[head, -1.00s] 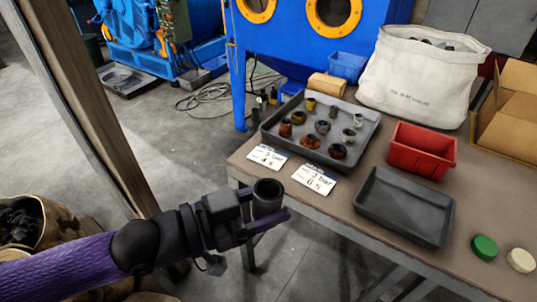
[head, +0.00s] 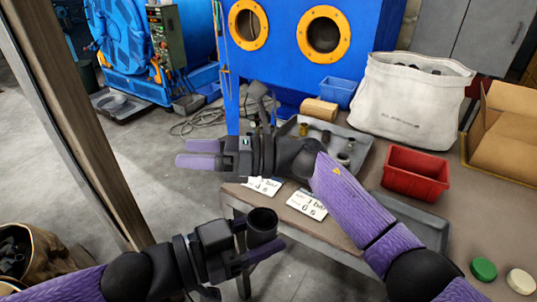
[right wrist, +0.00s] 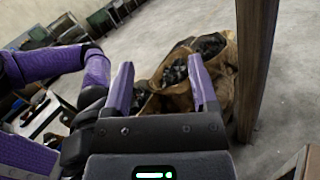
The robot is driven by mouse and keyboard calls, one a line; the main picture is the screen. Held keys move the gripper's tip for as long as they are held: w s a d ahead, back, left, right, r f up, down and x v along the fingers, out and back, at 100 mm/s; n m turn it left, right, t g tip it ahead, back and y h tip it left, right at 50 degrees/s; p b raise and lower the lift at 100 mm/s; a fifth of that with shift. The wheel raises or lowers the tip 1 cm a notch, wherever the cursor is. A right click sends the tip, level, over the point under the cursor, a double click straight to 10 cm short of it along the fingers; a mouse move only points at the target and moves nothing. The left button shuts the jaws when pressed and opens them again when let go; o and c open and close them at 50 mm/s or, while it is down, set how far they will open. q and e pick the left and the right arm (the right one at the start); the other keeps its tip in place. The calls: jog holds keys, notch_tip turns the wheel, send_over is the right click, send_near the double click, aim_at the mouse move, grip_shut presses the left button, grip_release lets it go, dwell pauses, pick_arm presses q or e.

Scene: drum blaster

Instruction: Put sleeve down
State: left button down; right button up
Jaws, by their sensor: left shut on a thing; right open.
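A dark hollow cylindrical sleeve (head: 263,222) is held upright in my left gripper (head: 262,244), in front of the table's near left edge and over the floor. The left gripper is shut on it. My right gripper (head: 188,153) is open and empty, pointing left beyond the table's left edge. Its spread fingers also show in the right wrist view (right wrist: 162,75). A grey tray (head: 359,153) with several small sleeves is partly hidden by my right arm. A second, dark tray (head: 428,215) is also partly covered by that arm.
Two printed cards (head: 306,204) lie at the table's near left edge. A red bin (head: 416,175), white sack (head: 412,100), blue bin (head: 338,92), cardboard box (head: 506,130) and green lid (head: 483,268) stand on the table. A wooden post (head: 75,130) rises at left.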

jog(key=s+r+n+g+h, duration=0.4)
jog(key=s+n+h, duration=0.1)
jog(key=n, duration=0.6)
jog(key=n+t+h, duration=0.5)
jog(key=n+h, duration=0.8)
jog(key=n, duration=0.1)
send_near(261, 231)
jog(key=w, duration=0.2)
jog(key=f, duration=0.8)
jog(key=a+f, duration=0.1)
jog(key=f, duration=0.3)
jog(key=shift+s+f, duration=0.2)
jog(key=shift+s, duration=0.1)
